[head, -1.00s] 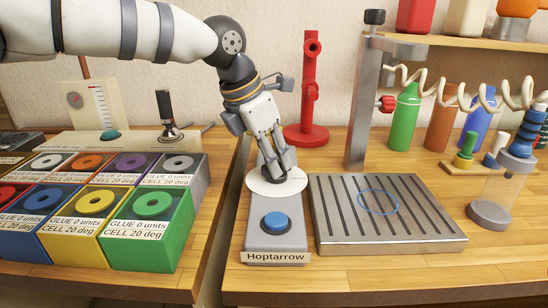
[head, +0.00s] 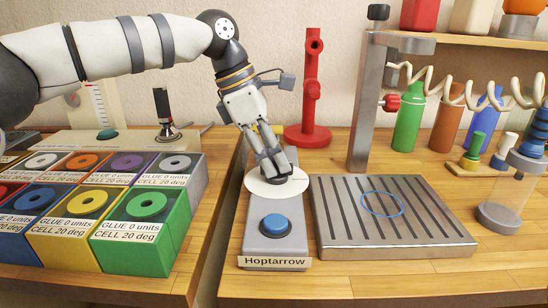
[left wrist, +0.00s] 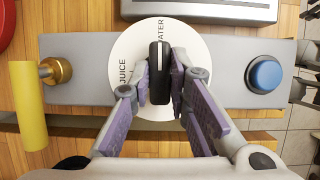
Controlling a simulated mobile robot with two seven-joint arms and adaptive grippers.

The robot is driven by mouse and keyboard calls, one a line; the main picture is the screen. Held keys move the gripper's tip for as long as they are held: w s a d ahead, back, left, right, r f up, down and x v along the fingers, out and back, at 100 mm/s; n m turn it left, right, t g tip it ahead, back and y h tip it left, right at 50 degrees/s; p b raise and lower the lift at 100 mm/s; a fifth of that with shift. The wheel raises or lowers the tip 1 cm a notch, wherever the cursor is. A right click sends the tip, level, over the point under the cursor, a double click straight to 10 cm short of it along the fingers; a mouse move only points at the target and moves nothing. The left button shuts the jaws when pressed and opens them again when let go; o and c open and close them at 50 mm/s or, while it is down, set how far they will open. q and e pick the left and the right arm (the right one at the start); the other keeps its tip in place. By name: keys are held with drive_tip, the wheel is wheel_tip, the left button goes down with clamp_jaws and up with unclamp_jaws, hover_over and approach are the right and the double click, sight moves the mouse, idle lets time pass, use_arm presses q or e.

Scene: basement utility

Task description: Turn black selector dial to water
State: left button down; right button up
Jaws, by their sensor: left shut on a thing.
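The black selector dial (left wrist: 159,72) sits on a round white plate (left wrist: 128,48) marked JUICE and WATER. In the left wrist view its white line points up, towards the word WATER. My left gripper (left wrist: 160,85) is shut on the dial, with one finger on each side. In the head view the gripper (head: 274,172) reaches down over the white plate (head: 295,187) and mostly hides the dial. The plate is on a grey base (head: 252,232) labelled Hoptarrow. My right gripper is in neither view.
A blue button (head: 275,226) is at the base's near end; a yellow cylinder (left wrist: 30,105) is at its other end. A slotted metal tray (head: 440,238) lies close on the right. A red stand (head: 310,100) rises behind. Coloured boxes (head: 140,232) fill the left counter.

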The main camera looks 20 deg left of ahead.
use_arm(q)
drive_tip(key=shift+f, duration=0.15)
idle(0.4)
drive_tip(key=c, duration=1.5)
unclamp_jaws()
drive_tip(key=v, duration=1.2)
drive_tip(key=shift+w, duration=0.1)
